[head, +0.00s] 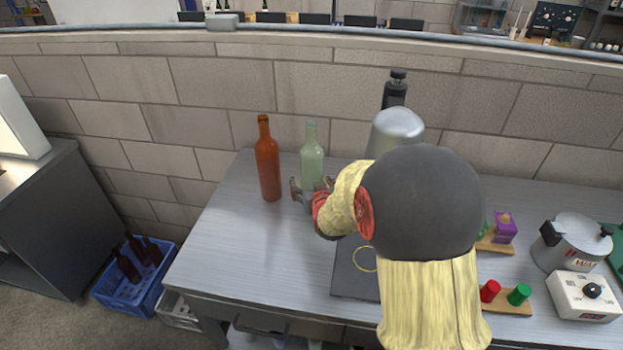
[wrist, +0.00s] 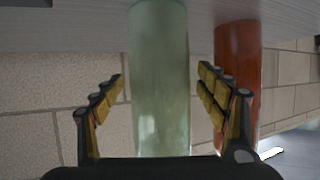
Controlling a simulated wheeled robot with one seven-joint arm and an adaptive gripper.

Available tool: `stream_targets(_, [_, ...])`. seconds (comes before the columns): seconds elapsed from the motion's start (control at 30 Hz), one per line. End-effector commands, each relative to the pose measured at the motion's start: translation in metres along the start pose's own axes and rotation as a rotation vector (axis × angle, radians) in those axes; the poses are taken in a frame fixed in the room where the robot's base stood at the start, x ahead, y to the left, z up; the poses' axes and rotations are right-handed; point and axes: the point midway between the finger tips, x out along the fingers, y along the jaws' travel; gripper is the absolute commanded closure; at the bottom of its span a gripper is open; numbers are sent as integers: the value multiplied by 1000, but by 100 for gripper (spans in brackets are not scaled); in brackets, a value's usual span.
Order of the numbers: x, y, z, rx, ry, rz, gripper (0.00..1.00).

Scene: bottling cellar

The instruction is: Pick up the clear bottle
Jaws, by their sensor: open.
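The clear bottle (head: 312,158), pale greenish and see-through, stands upright on the grey worktable (head: 235,240) near the wall. In the wrist view the clear bottle (wrist: 160,85) is in the middle, between the two fingers of my open gripper (wrist: 160,88), with a gap visible on either side. In the head view my gripper (head: 311,190) is at the bottle's lower part, and my arm hides some of the scene behind it. An amber-brown bottle (head: 267,160) stands upright just left of the clear one. In the wrist view this brown bottle (wrist: 238,75) is behind the right-hand finger.
A dark flat plate (head: 350,278) lies partly under my arm. At the right are red (head: 489,290) and green (head: 518,294) pegs, a purple block (head: 505,228), a metal pot (head: 573,245) and a white dial box (head: 583,296). A blue crate (head: 135,280) with bottles stands on the floor.

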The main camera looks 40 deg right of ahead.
Motion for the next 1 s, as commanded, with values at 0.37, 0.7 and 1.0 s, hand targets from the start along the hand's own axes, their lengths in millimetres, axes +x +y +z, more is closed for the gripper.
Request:
stream_targets(0.37, [6, 0, -1, 0, 1, 0, 30])
stream_targets(0.7, [6, 0, -1, 0, 0, 0, 49])
stream_targets(1.0, [6, 0, -1, 0, 0, 0, 66])
